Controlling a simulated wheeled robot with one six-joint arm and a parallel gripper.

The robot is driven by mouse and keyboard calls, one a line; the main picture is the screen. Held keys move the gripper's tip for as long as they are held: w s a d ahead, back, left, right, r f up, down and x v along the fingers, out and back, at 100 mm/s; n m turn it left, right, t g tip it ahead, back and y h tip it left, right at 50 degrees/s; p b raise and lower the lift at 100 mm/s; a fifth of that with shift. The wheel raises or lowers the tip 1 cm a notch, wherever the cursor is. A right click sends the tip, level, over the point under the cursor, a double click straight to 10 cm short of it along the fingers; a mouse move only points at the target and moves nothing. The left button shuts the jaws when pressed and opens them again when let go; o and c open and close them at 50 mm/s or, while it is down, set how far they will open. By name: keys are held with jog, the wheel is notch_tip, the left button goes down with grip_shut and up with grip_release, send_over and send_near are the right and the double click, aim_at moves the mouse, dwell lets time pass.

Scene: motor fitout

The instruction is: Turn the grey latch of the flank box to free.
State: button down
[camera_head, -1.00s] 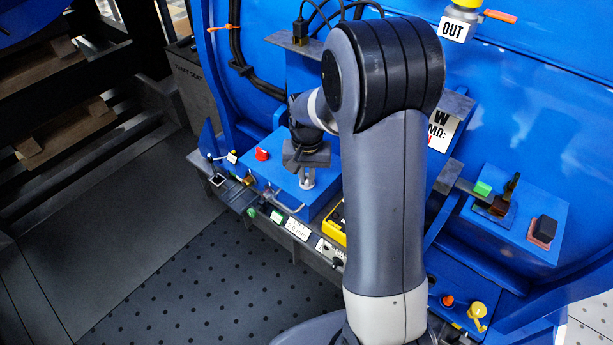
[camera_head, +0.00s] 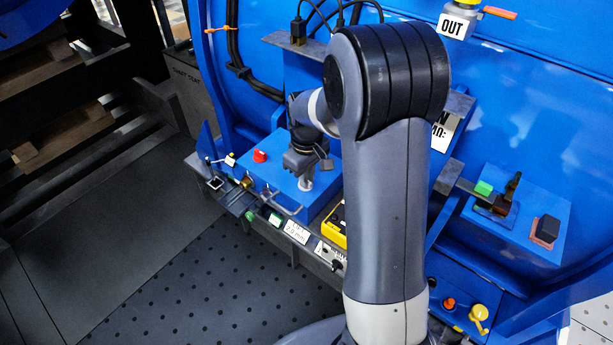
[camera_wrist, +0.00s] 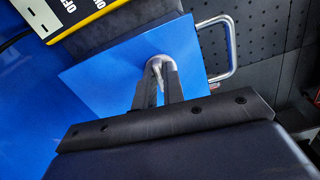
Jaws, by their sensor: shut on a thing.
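The flank box (camera_head: 318,199) is a blue box on the ledge, left of my arm. Its grey latch (camera_head: 305,184) stands on the box top, partly hidden under my gripper (camera_head: 304,176). In the wrist view the latch (camera_wrist: 155,62) shows as a small light grey rounded piece between the two dark fingers. My gripper (camera_wrist: 157,78) is shut on it, pointing down at the blue lid. The latch's lower part and any markings around it are hidden.
A red knob (camera_head: 260,156) stands near the box's left end. A metal bar handle (camera_head: 286,208) is on its front. A yellow unit (camera_head: 335,226) sits close to the right. The perforated floor (camera_head: 200,285) in front is clear.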

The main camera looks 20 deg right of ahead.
jog(key=shift+w+n, duration=0.1)
jog(key=shift+n, duration=0.6)
jog(key=c, duration=1.5)
grip_release()
jog(key=shift+r, duration=0.1)
notch_tip(320, 180, up, 11)
jog(key=shift+f, duration=0.2)
notch_tip(320, 180, down, 11)
jog(key=shift+r, duration=0.1)
